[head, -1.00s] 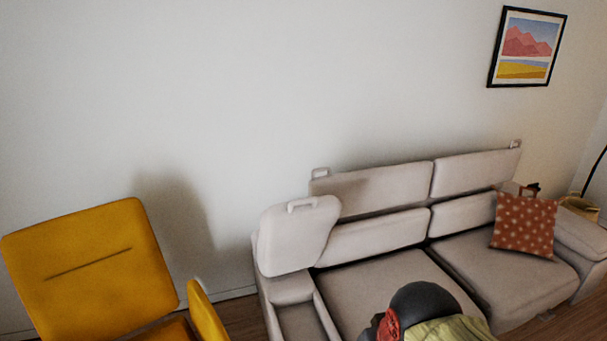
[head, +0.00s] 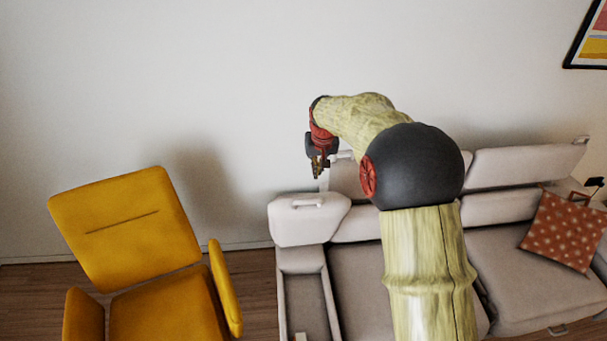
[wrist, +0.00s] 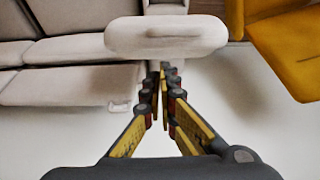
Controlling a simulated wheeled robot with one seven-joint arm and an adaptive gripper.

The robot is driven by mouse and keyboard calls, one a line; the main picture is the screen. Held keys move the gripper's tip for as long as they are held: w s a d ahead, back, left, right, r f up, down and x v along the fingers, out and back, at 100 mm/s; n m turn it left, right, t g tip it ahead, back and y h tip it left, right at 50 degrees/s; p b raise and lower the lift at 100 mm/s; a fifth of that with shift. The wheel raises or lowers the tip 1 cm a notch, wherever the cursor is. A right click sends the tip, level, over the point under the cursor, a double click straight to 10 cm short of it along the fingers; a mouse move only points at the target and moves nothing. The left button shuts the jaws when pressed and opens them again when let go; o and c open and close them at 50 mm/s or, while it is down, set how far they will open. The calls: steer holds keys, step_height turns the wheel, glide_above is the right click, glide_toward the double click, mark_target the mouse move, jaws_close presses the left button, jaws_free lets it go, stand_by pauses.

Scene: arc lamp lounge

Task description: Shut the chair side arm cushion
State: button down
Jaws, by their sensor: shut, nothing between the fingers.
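The chair side arm cushion (head: 291,227) is a pale, rounded pad with a light handle (head: 308,202) on its top edge. It stands raised at the sofa's left end, above an open arm compartment (head: 307,297). My gripper (head: 317,176) is shut and empty, just above the cushion's top edge in the head view, near the wall. In the wrist view, the shut fingertips (wrist: 163,66) point at the cushion (wrist: 190,33) and overlap its near edge. I cannot tell whether they touch it.
A yellow armchair (head: 150,232) stands to the left, with a narrow floor gap between. The grey sofa (head: 520,265) extends right, with a red patterned pillow (head: 563,231). The white wall (head: 200,80) lies behind. My arm hides part of the sofa.

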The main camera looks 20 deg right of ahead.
steer(key=w+r, duration=0.1)
steer(key=r, duration=0.1)
steer(key=p, duration=0.1)
glide_toward(315, 188)
steer(key=shift+w+a+f+t, duration=0.3)
steer(key=shift+w+f, duration=0.35)
steer(key=shift+f, duration=0.15)
steer(key=shift+s+a+f+p, duration=0.2)
steer(key=shift+s+f, duration=0.2)
steer(key=shift+s, duration=0.2)
steer(key=shift+s+a+f+p, duration=0.15)
steer(key=shift+s+f, duration=0.25)
steer(key=shift+s, duration=0.25)
steer(key=shift+s+f, duration=0.15)
steer(key=shift+s, duration=0.1)
steer(key=shift+f, duration=0.25)
steer(key=shift+s, duration=0.1)
